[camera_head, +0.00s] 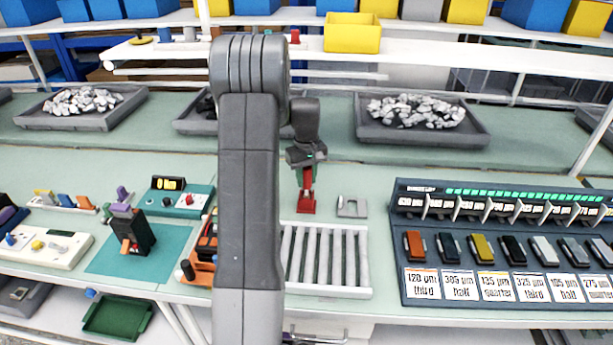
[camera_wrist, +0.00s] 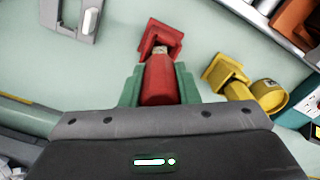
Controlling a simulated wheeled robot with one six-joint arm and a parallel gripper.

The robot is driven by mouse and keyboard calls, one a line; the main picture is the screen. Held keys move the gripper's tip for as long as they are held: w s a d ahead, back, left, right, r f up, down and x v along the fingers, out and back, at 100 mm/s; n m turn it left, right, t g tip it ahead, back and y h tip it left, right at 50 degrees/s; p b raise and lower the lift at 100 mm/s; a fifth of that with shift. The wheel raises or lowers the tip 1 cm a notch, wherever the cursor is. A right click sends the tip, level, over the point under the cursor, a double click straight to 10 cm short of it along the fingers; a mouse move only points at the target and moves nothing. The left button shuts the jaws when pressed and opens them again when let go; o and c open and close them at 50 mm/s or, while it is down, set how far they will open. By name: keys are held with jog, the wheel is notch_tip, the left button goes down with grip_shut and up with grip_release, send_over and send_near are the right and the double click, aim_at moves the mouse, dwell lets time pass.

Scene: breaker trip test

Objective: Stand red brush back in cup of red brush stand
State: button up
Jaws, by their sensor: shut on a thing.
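My gripper (camera_head: 307,167) is shut on the red brush (camera_wrist: 160,80), with its green fingers on both sides of the red handle in the wrist view. A short pale band shows at the far end of the handle. The red brush stand (camera_head: 305,207) is on the green bench below my gripper. In the wrist view the stand (camera_wrist: 153,38) shows just beyond the brush's far end, and the two overlap. I cannot tell whether the brush tip is in the cup or above it.
A grey slotted plate (camera_head: 351,206) lies right of the stand. A grey roller rack (camera_head: 325,260) is in front. A yellow stand with a round yellow part (camera_wrist: 228,75) is nearby in the wrist view. A labelled panel (camera_head: 500,245) stands at right; trays of stones (camera_head: 370,137) are behind.

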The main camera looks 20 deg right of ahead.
jog(key=shift+f+b, duration=0.75)
jog(key=shift+f, duration=0.6)
jog(key=o, duration=1.1)
jog(key=shift+c, duration=0.2)
notch_tip(320, 180, up, 14)
jog(key=shift+f+b, duration=0.1)
jog(key=shift+b, duration=0.55)
notch_tip(320, 180, down, 14)
jog(key=shift+r+p, duration=0.1)
jog(key=shift+p, duration=0.65)
jog(key=shift+r, duration=0.35)
